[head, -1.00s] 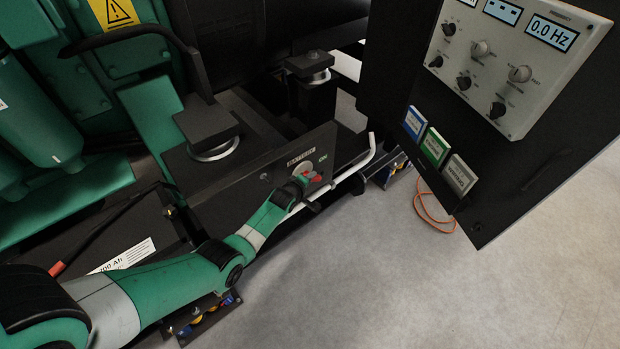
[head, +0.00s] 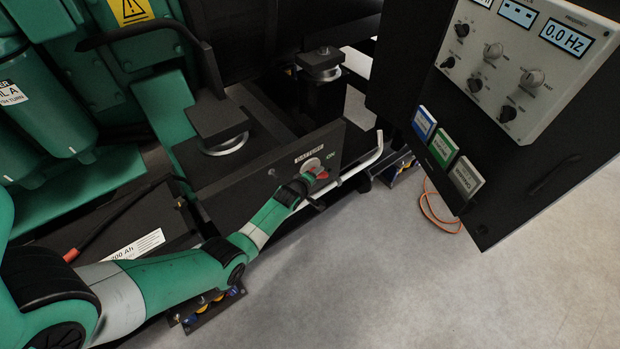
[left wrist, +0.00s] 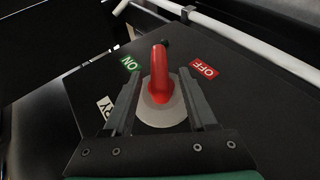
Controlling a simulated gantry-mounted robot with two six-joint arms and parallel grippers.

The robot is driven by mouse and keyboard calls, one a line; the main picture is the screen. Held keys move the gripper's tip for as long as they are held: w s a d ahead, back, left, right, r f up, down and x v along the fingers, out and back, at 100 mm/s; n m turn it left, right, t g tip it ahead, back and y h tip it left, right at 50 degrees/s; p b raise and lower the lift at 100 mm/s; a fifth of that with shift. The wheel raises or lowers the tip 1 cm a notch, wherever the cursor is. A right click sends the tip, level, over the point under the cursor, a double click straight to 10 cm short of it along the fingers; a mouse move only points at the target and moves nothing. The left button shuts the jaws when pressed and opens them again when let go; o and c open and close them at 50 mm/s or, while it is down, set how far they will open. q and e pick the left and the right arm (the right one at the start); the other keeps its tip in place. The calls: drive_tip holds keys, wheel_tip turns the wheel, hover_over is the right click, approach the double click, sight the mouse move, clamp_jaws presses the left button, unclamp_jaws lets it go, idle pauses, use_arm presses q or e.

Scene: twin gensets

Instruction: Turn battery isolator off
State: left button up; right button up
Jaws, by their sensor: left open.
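The battery isolator is a red handle (left wrist: 159,72) on a round grey disc (left wrist: 160,112), mounted on a dark panel. In the left wrist view a green ON label lies to the handle's left and a red OFF label (left wrist: 204,70) to its right. The handle points up in that view, between the two labels. My left gripper (left wrist: 163,88) is open, with one finger on each side of the handle; I cannot tell whether either touches it. In the head view the handle (head: 322,173) is partly hidden by my left gripper (head: 312,181). My right gripper is not in view.
A white bent bar (head: 362,163) runs just below and right of the isolator panel (head: 255,178). A control cabinet with displays and knobs (head: 530,80) stands at right.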

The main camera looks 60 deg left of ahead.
use_arm(q)
drive_tip(key=p+v, duration=0.5)
drive_tip(key=v, duration=0.5)
drive_tip(key=shift+p, duration=0.35)
